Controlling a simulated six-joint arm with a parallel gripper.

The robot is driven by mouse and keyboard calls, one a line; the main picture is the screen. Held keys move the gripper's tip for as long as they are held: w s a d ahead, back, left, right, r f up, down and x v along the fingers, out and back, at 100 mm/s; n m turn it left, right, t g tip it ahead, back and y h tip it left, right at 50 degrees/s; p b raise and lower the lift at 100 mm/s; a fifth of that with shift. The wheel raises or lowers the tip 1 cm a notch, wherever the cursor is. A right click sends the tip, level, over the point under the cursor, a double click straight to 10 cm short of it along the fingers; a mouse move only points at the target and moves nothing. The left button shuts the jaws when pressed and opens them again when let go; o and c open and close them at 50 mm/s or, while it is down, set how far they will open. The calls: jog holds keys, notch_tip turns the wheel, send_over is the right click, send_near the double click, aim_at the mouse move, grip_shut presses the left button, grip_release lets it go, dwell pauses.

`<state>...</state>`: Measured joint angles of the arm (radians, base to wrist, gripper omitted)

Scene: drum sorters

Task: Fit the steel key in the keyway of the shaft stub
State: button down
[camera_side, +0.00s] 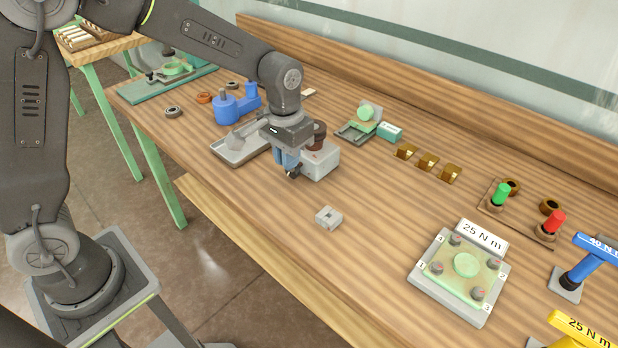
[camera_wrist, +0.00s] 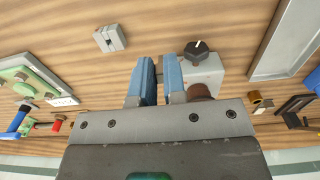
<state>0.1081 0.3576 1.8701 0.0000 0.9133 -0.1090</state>
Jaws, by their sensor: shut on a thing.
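My gripper (camera_side: 287,160) has blue fingers pointing down, just left of and in front of a grey block in the side view. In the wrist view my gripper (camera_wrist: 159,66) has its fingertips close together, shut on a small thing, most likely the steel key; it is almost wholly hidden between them. A small grey slotted block (camera_side: 328,217) lies on the bare bench, nearer the camera and apart from the gripper; it also shows at the upper left of the wrist view (camera_wrist: 110,39). It looks like the part with the keyway, but I cannot tell for sure.
The grey block (camera_side: 322,161), with a brown cylinder and a black knob (camera_wrist: 197,50), stands close beside the fingers. A grey tray (camera_side: 240,150) and blue fixture (camera_side: 232,108) are left. A bolted plate (camera_side: 462,272) is right. Bench around the slotted block is clear.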

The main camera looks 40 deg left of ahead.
jog(key=w+a+r+m, duration=0.1)
jog(key=w+a+r, duration=0.4)
jog(key=w+r, duration=0.4)
jog(key=shift+w+a+r+m+g, duration=0.2)
jog(key=shift+w+a+m+g, duration=0.15)
jog(key=shift+w, duration=0.9)
jog(key=shift+f, duration=0.1)
jog(key=shift+f, duration=2.8)
jog(key=shift+f, duration=1.7)
jog(key=c, duration=1.1)
grip_release()
